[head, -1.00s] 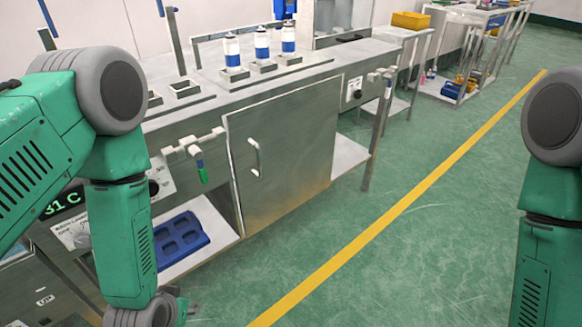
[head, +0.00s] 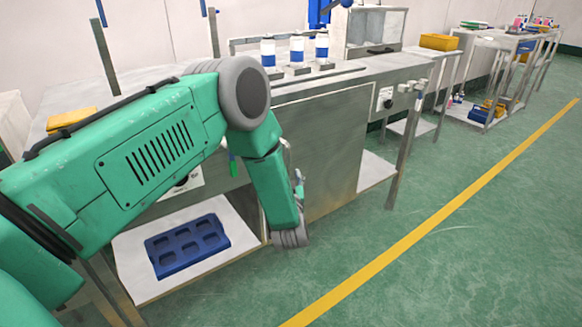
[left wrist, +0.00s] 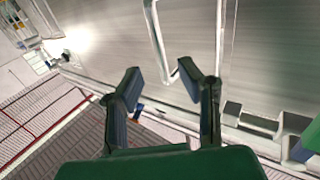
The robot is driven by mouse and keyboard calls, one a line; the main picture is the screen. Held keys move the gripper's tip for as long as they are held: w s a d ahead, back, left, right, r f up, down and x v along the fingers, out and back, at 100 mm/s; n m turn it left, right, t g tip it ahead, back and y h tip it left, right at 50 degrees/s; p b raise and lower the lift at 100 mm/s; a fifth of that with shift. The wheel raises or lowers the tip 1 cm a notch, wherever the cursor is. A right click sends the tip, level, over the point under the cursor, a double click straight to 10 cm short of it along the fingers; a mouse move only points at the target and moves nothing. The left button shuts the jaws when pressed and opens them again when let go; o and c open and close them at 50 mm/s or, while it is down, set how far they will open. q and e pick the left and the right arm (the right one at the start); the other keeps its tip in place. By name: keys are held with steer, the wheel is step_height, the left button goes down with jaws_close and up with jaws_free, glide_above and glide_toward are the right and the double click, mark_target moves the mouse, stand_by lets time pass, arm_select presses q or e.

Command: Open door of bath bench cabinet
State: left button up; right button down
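The bath bench cabinet has a grey metal door (head: 335,145) that looks shut in the head view. My left forearm covers the door's left part, and only a bit of its handle shows there. In the left wrist view, the silver bar handle (left wrist: 157,40) runs down the brushed door face (left wrist: 200,30). My left gripper (left wrist: 163,77) is open, with its two dark fingers apart. The handle's lower end appears between the fingertips, and I cannot tell whether they touch it. In the head view, the gripper (head: 299,184) is mostly hidden behind my forearm. My right gripper is not in view.
White-and-blue bottles (head: 297,50) stand on the bench top. A blue tray (head: 187,246) lies on the lower shelf, left of the door. A bench leg (head: 404,150) stands at the right. The green floor (head: 440,260) in front is clear.

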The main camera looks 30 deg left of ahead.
arm_select(q)
steer(key=b+x, duration=0.1)
steer(key=x, duration=0.6)
steer(key=shift+w+b, duration=0.15)
steer(key=shift+b, duration=0.25)
jaws_close()
